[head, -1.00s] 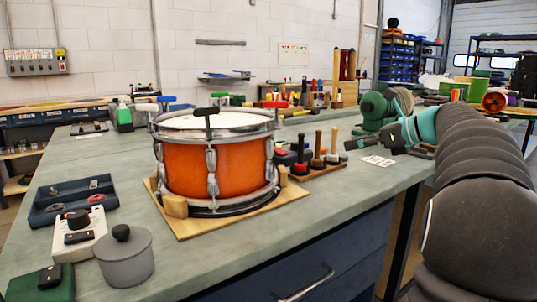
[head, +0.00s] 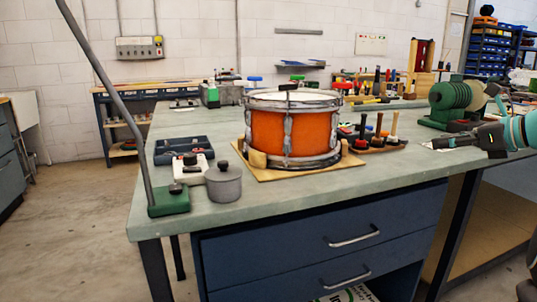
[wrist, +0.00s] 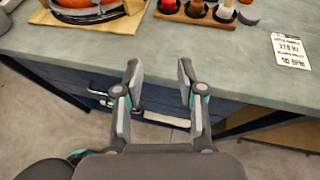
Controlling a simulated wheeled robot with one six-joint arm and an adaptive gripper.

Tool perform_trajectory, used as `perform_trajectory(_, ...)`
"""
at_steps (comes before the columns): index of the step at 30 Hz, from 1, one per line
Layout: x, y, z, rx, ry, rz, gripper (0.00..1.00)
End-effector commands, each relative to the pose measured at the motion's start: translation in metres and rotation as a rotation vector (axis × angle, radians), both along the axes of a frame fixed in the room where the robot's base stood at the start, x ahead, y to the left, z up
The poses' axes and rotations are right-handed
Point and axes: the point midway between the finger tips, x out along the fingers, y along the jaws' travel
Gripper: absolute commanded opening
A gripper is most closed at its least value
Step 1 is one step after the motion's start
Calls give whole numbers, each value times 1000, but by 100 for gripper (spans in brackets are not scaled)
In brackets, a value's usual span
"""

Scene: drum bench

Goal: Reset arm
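My gripper (wrist: 160,78) is open and empty in the wrist view, its two fingers apart above the front edge of the bench, with a drawer handle and the floor seen below. In the head view my gripper (head: 437,143) is at the right, close to the bench's right part. The orange snare drum (head: 290,130) stands upright on a wooden board (head: 345,166) on the bench (head: 245,204), left of my gripper and apart from it. Part of the drum also shows in the wrist view (wrist: 88,13).
A rack of mallets (head: 385,145) stands right of the drum. A grey lidded pot (head: 224,184), a green-based lamp (head: 168,201) and a blue tray (head: 182,147) stand at the left. A green winder (head: 450,105) is behind my gripper. A printed card (wrist: 291,50) lies at right.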

Motion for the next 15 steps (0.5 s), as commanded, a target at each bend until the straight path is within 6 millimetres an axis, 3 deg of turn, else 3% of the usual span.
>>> perform_trajectory(9,3,-8,-6,-182,-84,45,39)
perform_trajectory(15,0,-20,-42,-363,-88,94,39)
